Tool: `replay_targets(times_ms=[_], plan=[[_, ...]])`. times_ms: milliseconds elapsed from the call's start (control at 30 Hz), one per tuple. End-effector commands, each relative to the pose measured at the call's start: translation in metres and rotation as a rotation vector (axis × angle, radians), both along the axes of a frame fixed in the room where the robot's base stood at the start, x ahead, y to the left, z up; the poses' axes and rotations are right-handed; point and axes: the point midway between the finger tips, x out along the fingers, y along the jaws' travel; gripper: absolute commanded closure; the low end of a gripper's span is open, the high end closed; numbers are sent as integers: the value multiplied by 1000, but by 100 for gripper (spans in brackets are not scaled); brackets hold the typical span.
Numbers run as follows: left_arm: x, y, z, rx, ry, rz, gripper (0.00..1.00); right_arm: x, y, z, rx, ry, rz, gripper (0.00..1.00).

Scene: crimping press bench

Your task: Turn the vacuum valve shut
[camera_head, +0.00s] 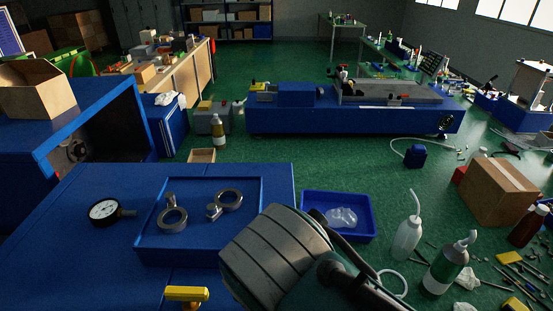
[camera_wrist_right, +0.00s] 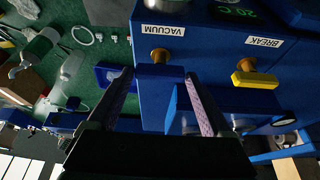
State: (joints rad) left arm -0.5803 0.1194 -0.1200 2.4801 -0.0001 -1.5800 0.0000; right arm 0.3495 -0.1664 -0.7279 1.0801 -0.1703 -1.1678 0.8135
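In the right wrist view, the vacuum valve shows as a brass stem (camera_wrist_right: 160,55) under a white VACUUM label (camera_wrist_right: 163,30). No contact shows. In the head view, my right arm covers the bench's front right and its gripper is hidden. My left gripper is in neither view.
A second valve with a yellow handle (camera_wrist_right: 255,80) sits under the BREAK label (camera_wrist_right: 263,43), close beside the right finger. In the head view, the blue bench (camera_head: 75,230) carries a dial gauge (camera_head: 105,211) and metal rings (camera_head: 173,219) in a shallow tray (camera_head: 185,248).

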Motion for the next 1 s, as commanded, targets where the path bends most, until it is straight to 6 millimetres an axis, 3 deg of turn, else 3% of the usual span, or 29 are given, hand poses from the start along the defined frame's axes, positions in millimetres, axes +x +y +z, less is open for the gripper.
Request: replay_targets(times_ms=[133, 467, 1000], plan=[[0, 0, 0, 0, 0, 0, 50, 0, 0, 0, 0, 0, 1, 0], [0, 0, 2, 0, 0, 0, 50, -2, 0, 4, 1, 0, 1, 0], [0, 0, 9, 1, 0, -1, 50, -32, 1, 77, 3, -2, 1, 0]])
